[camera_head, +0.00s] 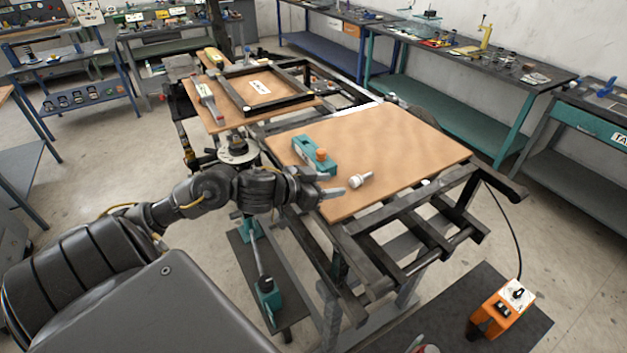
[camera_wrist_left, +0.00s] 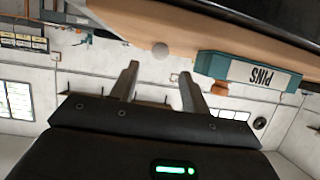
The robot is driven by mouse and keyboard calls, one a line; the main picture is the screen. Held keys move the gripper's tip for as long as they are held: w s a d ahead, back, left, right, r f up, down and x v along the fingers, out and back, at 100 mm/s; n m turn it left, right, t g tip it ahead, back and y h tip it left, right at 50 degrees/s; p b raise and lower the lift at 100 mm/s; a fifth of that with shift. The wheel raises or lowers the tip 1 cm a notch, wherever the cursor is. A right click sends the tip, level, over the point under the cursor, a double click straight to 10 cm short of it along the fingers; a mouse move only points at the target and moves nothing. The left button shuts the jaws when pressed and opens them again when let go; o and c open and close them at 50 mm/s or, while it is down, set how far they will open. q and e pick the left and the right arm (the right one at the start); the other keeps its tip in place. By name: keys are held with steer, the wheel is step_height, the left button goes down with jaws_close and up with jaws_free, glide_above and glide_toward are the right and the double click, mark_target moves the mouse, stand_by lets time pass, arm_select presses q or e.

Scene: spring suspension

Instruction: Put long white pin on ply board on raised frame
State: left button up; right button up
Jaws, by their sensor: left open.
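A white pin (camera_head: 361,180) with a wider head lies on the ply board (camera_head: 410,145) near its front left edge. The board rests on a dark raised frame (camera_head: 430,232). In the left wrist view, a pale round end of the pin (camera_wrist_left: 160,50) shows at the board's edge (camera_wrist_left: 185,35), ahead of the fingers. My left gripper (camera_head: 331,183) is open and empty, just left of the pin, its fingers pointing at it. The fingers also show apart in the left wrist view (camera_wrist_left: 158,85). My right gripper is not in view.
A teal box (camera_head: 315,156) with an orange knob stands on the board just behind my left gripper; its side reads PINS (camera_wrist_left: 262,76). A second brown panel with a black rectangular frame (camera_head: 262,88) lies further back. The board's right part is clear. An orange control box (camera_head: 502,308) is on the floor mat.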

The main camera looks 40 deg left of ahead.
arm_select(q)
steer(key=v, duration=0.4)
steer(key=shift+s+a, duration=0.1)
steer(key=shift+s, duration=0.1)
steer(key=shift+s+r, duration=0.3)
steer(key=shift+s, duration=0.2)
steer(key=shift+a, duration=0.1)
